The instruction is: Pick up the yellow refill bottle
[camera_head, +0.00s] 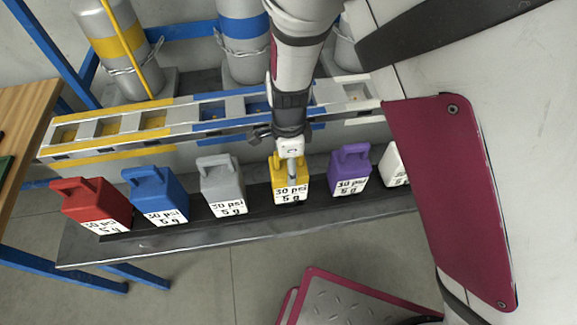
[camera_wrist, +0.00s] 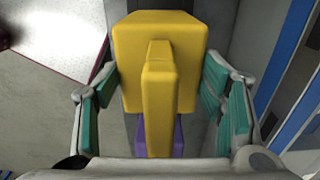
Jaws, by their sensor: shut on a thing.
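The yellow refill bottle (camera_head: 278,187) stands upright in the row on the dark tray, with a white label reading "30 psi 5 g". It fills the middle of the wrist view (camera_wrist: 190,48), handle towards the camera. My gripper (camera_head: 291,170) is over it from above and partly hides its top. In the wrist view, the teal-padded fingers of my gripper (camera_wrist: 160,105) lie on either side of the bottle, shut on it. The exact contact of the pads is hard to see.
Grey (camera_head: 221,185) and purple (camera_head: 350,170) bottles stand on either side. Blue (camera_head: 156,195), red (camera_head: 95,204) and white (camera_head: 395,166) bottles stand farther out. A slotted rack (camera_head: 180,112) and gas cylinders (camera_head: 243,40) are behind. A table (camera_head: 25,120) is at the left.

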